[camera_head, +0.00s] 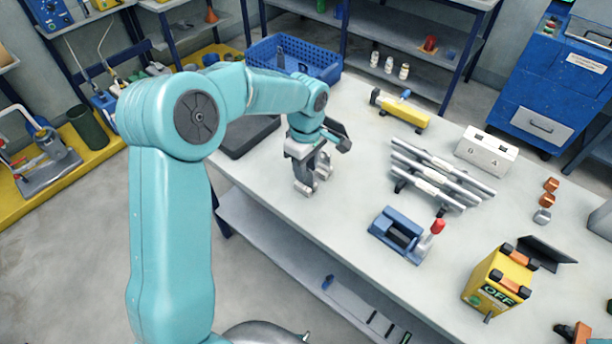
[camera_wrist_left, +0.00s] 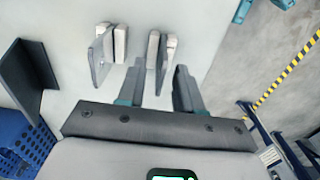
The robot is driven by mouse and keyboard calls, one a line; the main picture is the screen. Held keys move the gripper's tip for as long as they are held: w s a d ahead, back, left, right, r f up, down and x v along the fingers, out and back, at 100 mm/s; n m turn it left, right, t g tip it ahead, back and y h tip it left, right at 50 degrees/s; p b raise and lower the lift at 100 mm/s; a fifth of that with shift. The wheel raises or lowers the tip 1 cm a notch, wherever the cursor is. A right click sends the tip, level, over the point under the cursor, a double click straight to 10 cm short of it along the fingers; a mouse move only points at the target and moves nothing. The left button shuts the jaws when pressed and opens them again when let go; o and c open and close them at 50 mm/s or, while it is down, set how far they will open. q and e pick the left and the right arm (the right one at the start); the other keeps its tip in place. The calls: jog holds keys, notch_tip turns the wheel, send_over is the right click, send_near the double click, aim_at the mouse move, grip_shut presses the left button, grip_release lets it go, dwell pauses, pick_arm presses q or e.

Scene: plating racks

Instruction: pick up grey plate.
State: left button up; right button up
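My left gripper (camera_head: 320,152) is over the left part of the table, pointing down. Just past the fingertips, two thin grey plates stand on edge beside pale blocks: one grey plate (camera_wrist_left: 153,48) lines up with the gap, the other (camera_wrist_left: 101,60) is left of the fingers. In the head view these grey pieces (camera_head: 306,178) are right under the gripper and partly hidden by it. I cannot tell whether a finger touches them. My right gripper is not in view.
A dark flat tray (camera_head: 248,138) and a blue crate (camera_head: 330,62) lie behind the gripper. To the right are a rack of silver bars (camera_head: 440,178), a blue fixture (camera_head: 395,232), a yellow tool (camera_head: 405,112) and a yellow OFF box (camera_head: 492,278). The table's front edge is close.

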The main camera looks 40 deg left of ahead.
pick_arm(q)
jog(key=shift+s+a+f, duration=0.1)
jog(key=shift+f, duration=0.2)
grip_shut()
jog(key=shift+r, duration=0.1)
